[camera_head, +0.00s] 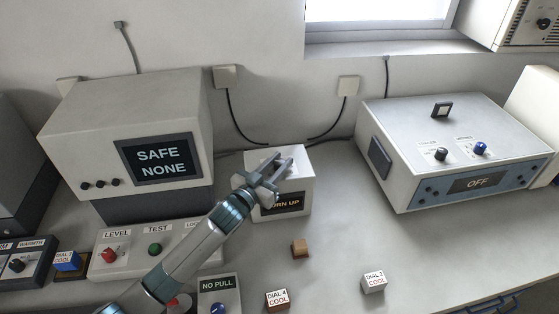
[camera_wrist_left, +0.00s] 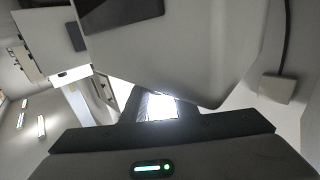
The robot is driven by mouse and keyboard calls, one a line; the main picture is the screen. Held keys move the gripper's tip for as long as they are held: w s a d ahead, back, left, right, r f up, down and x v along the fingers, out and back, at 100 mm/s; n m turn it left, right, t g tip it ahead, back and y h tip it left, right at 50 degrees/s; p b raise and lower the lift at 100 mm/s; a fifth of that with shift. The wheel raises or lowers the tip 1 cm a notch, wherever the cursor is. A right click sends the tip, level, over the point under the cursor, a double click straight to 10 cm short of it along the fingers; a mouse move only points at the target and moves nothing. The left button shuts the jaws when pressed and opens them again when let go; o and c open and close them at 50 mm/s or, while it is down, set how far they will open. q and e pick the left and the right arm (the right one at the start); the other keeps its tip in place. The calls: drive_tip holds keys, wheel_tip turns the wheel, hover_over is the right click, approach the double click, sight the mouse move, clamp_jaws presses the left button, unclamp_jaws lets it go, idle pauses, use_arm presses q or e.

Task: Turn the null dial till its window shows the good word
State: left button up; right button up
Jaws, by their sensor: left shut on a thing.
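A small white box (camera_head: 297,183) stands in the middle of the counter in the head view. Its dark front window (camera_head: 287,202) reads "URN UP", with its left end covered by my arm. My left gripper (camera_head: 285,164) reaches over the top of this box, its fingers pointing to the far right. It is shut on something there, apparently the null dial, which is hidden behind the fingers. In the left wrist view a bright white patch shows between dark gripper parts, and the dial cannot be made out. My right gripper is not in view.
A large grey unit with a screen (camera_head: 158,159) reading "SAFE NONE" stands left. A low panel (camera_head: 134,264) carries LEVEL and TEST knobs. A white instrument (camera_head: 460,130) reading "OFF" stands right.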

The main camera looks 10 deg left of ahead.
use_arm(q)
drive_tip(key=shift+w+a+m+g+h, duration=0.15)
drive_tip(key=shift+m+g+h, duration=0.25)
drive_tip(key=shift+m+h, duration=0.35)
drive_tip(key=shift+m+g+h+b, duration=0.4)
drive_tip(key=shift+m+h, duration=0.15)
drive_tip(key=shift+h, duration=0.3)
drive_tip(key=shift+m+g+h+b, duration=1.15)
drive_tip(key=shift+g+h, duration=0.25)
drive_tip(key=shift+h, duration=0.2)
drive_tip(key=o, duration=1.1)
drive_tip(key=shift+c, duration=0.2)
